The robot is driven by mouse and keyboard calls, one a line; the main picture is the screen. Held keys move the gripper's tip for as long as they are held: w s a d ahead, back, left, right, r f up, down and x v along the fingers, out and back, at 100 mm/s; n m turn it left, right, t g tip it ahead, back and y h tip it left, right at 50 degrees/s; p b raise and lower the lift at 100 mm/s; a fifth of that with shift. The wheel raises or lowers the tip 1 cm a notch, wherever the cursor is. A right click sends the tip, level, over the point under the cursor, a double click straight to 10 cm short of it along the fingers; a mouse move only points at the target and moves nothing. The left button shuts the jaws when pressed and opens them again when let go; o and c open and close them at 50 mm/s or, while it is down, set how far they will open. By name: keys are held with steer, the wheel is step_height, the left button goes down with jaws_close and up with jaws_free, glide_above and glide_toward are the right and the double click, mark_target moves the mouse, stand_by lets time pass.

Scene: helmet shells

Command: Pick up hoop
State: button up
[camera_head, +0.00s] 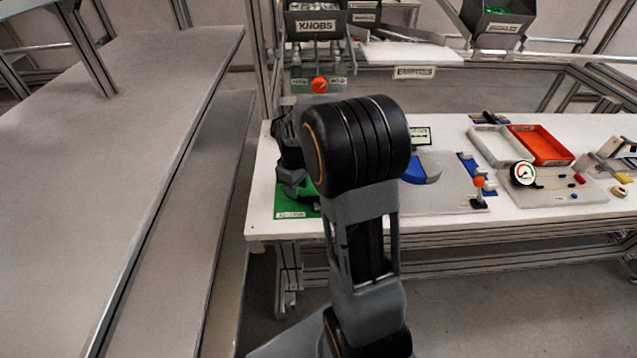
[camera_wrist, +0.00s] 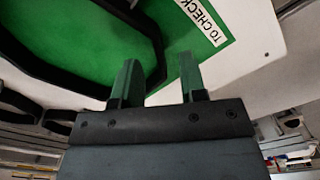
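A black hoop (camera_wrist: 158,42) lies on a green mat (camera_wrist: 200,55) marked "TO CHECK" in the wrist view. Only part of the hoop shows, cut off by the top of the view. My gripper (camera_wrist: 158,77) is open, with its two fingers apart at the hoop's near right corner. The hoop's rim shows between the fingers, with a gap to the right finger. Contact with the left finger cannot be told. In the head view the green mat (camera_head: 283,202) is at the table's left end; my arm hides the hoop and the fingertips.
On the white table (camera_head: 450,225), a grey board with a blue piece (camera_head: 423,168), a white tray (camera_head: 497,147), a red tray (camera_head: 541,146) and a gauge (camera_head: 523,174) stand to the right. A bin marked "KNOBS" (camera_head: 317,25) is behind. A grey shelf (camera_head: 110,110) stands at left.

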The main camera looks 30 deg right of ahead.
steer(key=shift+d+f, duration=0.1)
steer(key=shift+f, duration=1.85)
jaws_close()
